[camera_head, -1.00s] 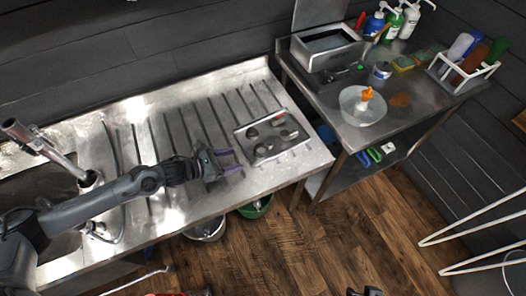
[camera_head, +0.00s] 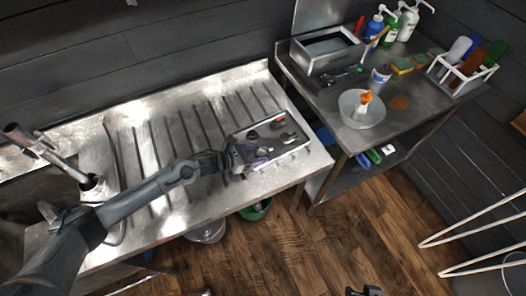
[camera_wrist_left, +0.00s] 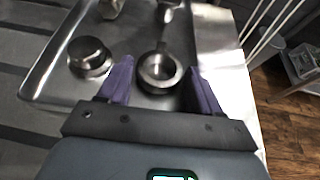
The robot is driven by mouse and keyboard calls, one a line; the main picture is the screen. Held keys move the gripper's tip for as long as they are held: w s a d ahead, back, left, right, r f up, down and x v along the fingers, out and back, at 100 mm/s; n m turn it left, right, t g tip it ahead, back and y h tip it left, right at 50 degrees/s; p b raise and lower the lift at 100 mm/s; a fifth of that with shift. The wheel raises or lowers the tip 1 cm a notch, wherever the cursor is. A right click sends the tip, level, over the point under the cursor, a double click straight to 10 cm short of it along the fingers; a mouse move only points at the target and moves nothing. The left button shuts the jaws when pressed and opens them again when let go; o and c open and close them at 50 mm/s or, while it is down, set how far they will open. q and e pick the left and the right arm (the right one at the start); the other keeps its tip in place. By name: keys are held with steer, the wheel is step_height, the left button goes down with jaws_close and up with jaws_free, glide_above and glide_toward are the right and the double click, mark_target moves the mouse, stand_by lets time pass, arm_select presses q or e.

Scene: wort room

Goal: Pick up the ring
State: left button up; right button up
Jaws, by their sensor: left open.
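A shallow metal tray (camera_head: 300,145) lies on the right end of the steel drainboard and holds several small metal parts. My left gripper (camera_head: 262,159) is open over the tray's near left side. In the left wrist view its purple fingers (camera_wrist_left: 160,84) stand to either side of this part, not visibly gripping it. A second round metal part (camera_wrist_left: 89,54) lies to the left. A dark piece at the bottom edge looks like my right gripper (camera_head: 365,291).
The ribbed drainboard (camera_head: 150,135) is clear left of the tray. A tap (camera_head: 50,155) stands at the far left. The right table (camera_head: 405,115) holds a bowl (camera_head: 350,105), bottles, sponges and a white rack (camera_head: 460,75). A gap separates the two tables at the front.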

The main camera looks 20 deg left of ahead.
arm_select(q)
steer(key=shift+w+d+f, duration=0.1)
steer(key=shift+w, duration=0.05)
steer(key=shift+c, duration=0.4)
steer(key=c, duration=0.8)
steer(key=shift+o, duration=0.2)
